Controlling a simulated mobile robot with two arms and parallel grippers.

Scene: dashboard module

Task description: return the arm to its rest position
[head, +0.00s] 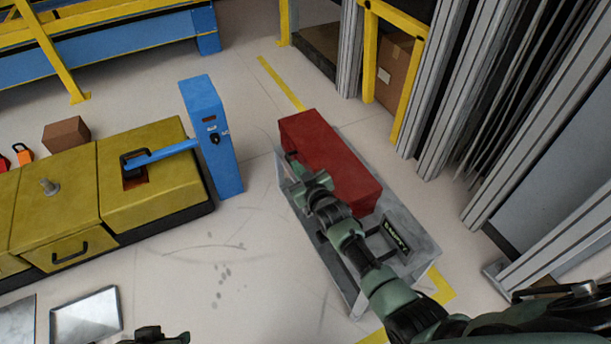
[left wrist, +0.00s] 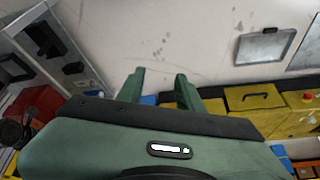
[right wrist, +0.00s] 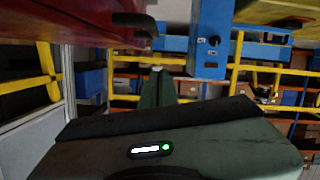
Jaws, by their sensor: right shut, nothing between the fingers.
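My right arm reaches in from the lower right in the head view, over the grey stand (head: 415,235). My right gripper (head: 290,160) is at the left side of the red box (head: 325,150). In the right wrist view its two fingers (right wrist: 157,72) are together with nothing between them. A dark handle (right wrist: 135,22) on the red box shows above and left of them, apart in the picture. My left gripper (left wrist: 160,74) has its fingers apart and empty, over the floor. Only a dark piece of my left arm shows at the bottom edge of the head view.
A blue post (head: 212,140) with a blue bar reaching to the yellow cabinet (head: 150,200) stands left of the stand. A brown box (head: 66,135) stands by the cabinet. Grey upright profiles (head: 440,90) stand at right. The floor between cabinet and stand is clear.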

